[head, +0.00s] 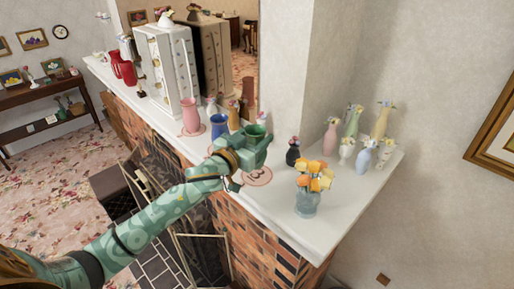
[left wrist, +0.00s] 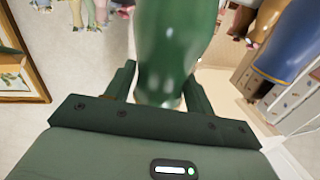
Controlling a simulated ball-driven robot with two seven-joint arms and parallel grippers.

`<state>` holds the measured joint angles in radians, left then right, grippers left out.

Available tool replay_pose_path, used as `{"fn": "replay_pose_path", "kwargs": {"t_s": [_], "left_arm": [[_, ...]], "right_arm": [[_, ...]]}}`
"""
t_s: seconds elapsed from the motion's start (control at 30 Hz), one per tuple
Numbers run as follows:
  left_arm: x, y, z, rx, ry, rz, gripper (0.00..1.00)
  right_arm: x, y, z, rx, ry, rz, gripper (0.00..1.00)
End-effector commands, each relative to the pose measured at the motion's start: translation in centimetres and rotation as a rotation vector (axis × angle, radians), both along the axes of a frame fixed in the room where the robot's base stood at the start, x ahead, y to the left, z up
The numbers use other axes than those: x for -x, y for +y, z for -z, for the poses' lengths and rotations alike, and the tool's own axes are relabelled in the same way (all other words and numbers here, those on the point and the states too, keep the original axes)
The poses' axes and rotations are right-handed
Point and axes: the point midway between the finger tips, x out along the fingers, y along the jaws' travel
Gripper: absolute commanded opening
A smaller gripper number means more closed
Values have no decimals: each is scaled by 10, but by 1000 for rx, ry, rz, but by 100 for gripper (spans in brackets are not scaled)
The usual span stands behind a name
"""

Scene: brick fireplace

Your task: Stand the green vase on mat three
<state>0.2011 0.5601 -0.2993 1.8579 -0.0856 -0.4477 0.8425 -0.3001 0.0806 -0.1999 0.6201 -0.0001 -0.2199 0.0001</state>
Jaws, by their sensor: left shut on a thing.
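My left gripper (head: 257,150) is shut on the green vase (head: 256,132) above the white mantel shelf. In the head view only the vase's rim and upper part show; the gripper hides its lower body. In the left wrist view the dark green glossy body of the vase (left wrist: 170,50) stands between the two fingers. Mat three (head: 258,177), a round pinkish disc with a dark mark, lies on the shelf just in front of the gripper and is partly covered by it. I cannot tell whether the vase's base touches anything. My right gripper is not in view.
A pink vase (head: 191,117) and a blue vase (head: 219,126) stand to the left on the shelf (head: 285,222). A glass vase of orange flowers (head: 307,200) stands near the front edge. A small black vase (head: 293,153) and several pale vases stand to the right.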

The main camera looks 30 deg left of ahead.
Motion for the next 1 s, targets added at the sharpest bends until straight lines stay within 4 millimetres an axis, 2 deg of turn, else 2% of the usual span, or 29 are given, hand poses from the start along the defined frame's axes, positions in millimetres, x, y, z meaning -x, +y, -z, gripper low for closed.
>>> {"fn": "replay_pose_path", "kwargs": {"t_s": [0.07,0.2,0.57,0.6,0.67,1.0], "left_arm": [[-4,-6,12,3,3,1,26],[-3,-5,33,2,3,0,26],[-3,-5,38,1,0,1,26],[-3,-5,39,1,1,1,62],[-3,-5,38,1,1,1,76],[0,-4,38,1,2,1,76]], "right_arm": [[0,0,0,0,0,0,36],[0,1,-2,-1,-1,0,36],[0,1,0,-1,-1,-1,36],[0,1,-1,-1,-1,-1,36],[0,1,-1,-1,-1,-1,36],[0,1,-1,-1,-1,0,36]]}}
